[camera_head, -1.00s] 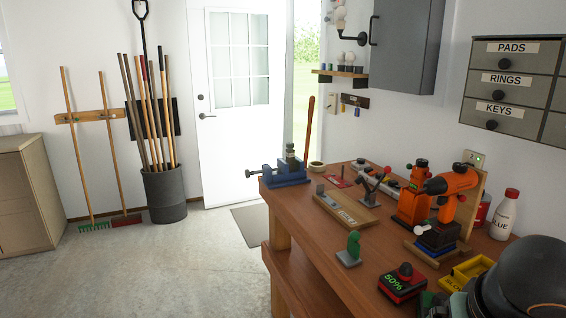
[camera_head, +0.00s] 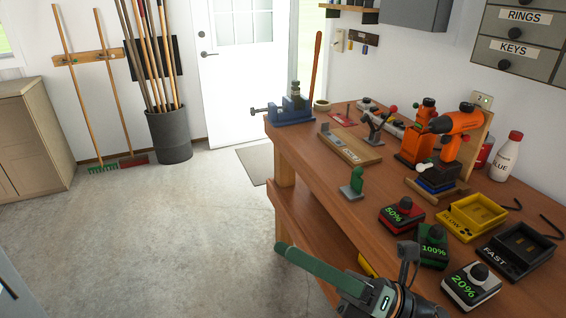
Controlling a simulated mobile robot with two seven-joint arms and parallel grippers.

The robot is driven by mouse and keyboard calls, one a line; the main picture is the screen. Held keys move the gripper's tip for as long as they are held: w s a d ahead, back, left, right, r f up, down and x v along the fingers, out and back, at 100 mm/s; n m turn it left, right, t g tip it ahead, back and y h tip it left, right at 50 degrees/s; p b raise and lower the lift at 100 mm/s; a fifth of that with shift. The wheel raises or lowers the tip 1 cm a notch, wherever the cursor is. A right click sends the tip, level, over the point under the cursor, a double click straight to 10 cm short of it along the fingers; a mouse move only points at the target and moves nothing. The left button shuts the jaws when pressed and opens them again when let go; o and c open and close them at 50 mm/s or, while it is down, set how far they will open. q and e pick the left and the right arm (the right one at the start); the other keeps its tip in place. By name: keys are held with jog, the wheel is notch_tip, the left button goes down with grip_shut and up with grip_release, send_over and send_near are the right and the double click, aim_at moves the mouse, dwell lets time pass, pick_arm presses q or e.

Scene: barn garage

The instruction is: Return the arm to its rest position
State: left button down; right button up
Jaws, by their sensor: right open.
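My right gripper (camera_head: 345,270) is at the bottom of the head view, in front of the workbench's near edge. A long green finger points up and left, and a dark, shorter part stands up on its right. It is open, and nothing shows between its fingers. The wrist runs out of the picture at the bottom, and the rest of the right arm is hidden. My left gripper is not in view.
The wooden workbench (camera_head: 335,182) carries battery packs marked 50% (camera_head: 402,214), 100% (camera_head: 433,247) and 20% (camera_head: 471,287) close to the gripper. A yellow tray (camera_head: 474,216), a FAST tray (camera_head: 517,249) and an orange drill (camera_head: 456,124) stand behind. The floor at left is clear.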

jog(key=w+d+f+m+t+h, duration=0.3)
jog(key=d+f+m+t+h, duration=0.2)
jog(key=f+m+h, duration=0.55)
jog(key=w+d+f+m+t+h, duration=0.3)
jog(key=d+f+m+t+h, duration=0.3)
jog(key=f+m, duration=0.85)
jog(key=s+d+f+m+g+h, duration=0.1)
jog(key=s+f+m+g+h, duration=0.1)
jog(key=s+f+m, duration=0.4)
jog(key=s+d+f+m+g+h, duration=0.1)
jog(key=s+d+f+m+g, duration=0.1)
jog(key=s+f+m+g, duration=0.3)
notch_tip(320, 180, down, 4)
jog(key=shift+s+d+m+h, duration=0.35)
jog(key=shift+s+m, duration=0.55)
jog(key=shift+m, duration=0.2)
